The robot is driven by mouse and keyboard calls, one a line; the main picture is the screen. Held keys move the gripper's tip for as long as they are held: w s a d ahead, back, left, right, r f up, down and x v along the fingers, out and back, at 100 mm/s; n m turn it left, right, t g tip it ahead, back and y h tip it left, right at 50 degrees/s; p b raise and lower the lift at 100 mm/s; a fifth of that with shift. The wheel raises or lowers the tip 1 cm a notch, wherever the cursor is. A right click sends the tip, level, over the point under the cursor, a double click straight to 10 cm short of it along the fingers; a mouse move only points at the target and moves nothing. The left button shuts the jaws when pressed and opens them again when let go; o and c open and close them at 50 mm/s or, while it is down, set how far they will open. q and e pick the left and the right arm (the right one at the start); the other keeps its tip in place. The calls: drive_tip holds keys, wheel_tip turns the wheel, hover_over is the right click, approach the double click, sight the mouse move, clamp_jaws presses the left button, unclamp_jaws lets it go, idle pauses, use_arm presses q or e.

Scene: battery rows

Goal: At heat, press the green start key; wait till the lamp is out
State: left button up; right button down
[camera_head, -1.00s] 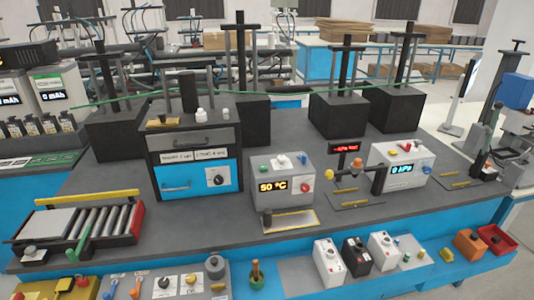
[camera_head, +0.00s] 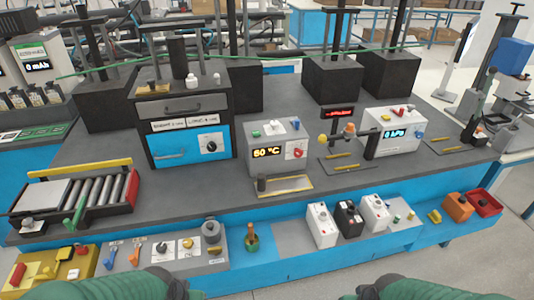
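A light grey heater box (camera_head: 274,163) stands mid-bench, its amber display (camera_head: 267,152) reading what looks like 60 °C. A small green key (camera_head: 256,134) sits at the left of its top, beside a white knob (camera_head: 274,127). A red knob (camera_head: 298,153) is on its front. I cannot tell which part is the lamp or whether it is lit. My two dark green arms (camera_head: 125,285) (camera_head: 430,287) show only at the bottom edge. Neither gripper is in view, and nothing of mine touches the box.
A tray (camera_head: 284,187) lies before the box. A black and blue oven (camera_head: 185,125) stands left, a pressure box (camera_head: 393,132) right. A roller unit (camera_head: 98,192) is at far left. Several small boxes and a control panel (camera_head: 165,255) line the lower front ledge.

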use_arm(q)
clamp_jaws()
idle(1.5)
